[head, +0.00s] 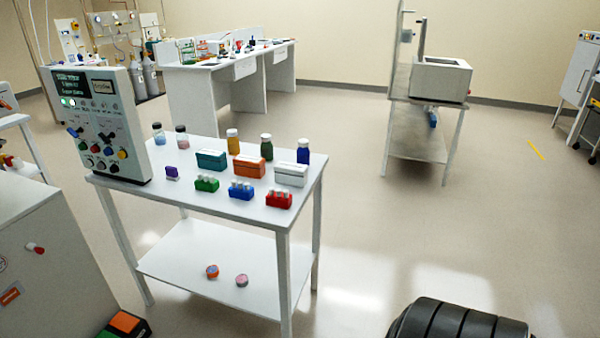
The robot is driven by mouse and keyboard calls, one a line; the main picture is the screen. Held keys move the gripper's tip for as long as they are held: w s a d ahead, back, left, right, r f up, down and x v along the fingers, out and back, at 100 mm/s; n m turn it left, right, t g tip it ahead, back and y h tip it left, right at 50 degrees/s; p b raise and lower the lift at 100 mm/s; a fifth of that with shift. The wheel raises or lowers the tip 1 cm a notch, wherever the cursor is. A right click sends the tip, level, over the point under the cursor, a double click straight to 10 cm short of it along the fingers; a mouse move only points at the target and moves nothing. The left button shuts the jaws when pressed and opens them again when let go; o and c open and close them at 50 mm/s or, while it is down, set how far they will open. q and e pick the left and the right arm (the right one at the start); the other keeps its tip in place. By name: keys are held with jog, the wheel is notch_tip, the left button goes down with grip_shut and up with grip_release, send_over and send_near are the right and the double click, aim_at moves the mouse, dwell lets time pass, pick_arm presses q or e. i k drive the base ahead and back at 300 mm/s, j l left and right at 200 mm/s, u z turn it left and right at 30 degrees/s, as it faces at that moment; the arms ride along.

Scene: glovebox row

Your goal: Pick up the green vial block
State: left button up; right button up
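The green vial block (206,184) stands on the top of a white two-level table (160,192), in the front row of small objects. Neither of my grippers shows in the head view.
A control panel (100,126) with knobs stands on the table's left end. An orange box (249,166), a white box (291,174) and several bottles stand behind the vial blocks. Two small round items lie on the lower shelf (190,258). The floor (380,240) right of the table is clear.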

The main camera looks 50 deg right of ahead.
aim_at(204, 182)
jog(key=z, duration=1.25)
